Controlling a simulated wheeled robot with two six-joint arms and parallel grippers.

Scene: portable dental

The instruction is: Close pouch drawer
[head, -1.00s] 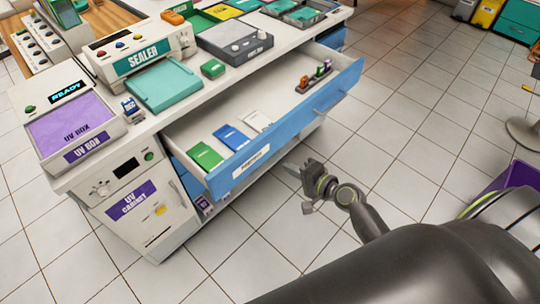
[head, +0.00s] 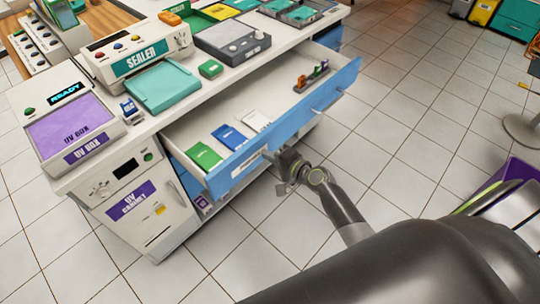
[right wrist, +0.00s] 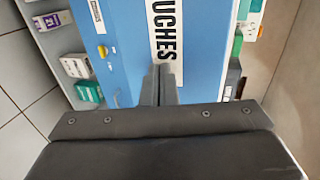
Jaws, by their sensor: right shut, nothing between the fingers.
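The pouch drawer (head: 296,124) is a wide blue-fronted drawer standing open under the white counter. Green, blue and white pouches (head: 229,137) lie inside it, with a small rack (head: 311,76) at its far end. My right gripper (head: 272,158) is at the drawer front, beside its white label. In the right wrist view the shut, empty fingers (right wrist: 159,75) point at the blue front (right wrist: 122,40), over the "POUCHES" label (right wrist: 165,30). Whether the fingertips touch the front is hard to tell. My left gripper is not in view.
The counter (head: 183,112) holds a sealer (head: 137,56), a UV box (head: 75,123) and a teal tray (head: 165,87). A UV cabinet (head: 130,200) stands below at the left. The tiled floor in front of the drawer is clear.

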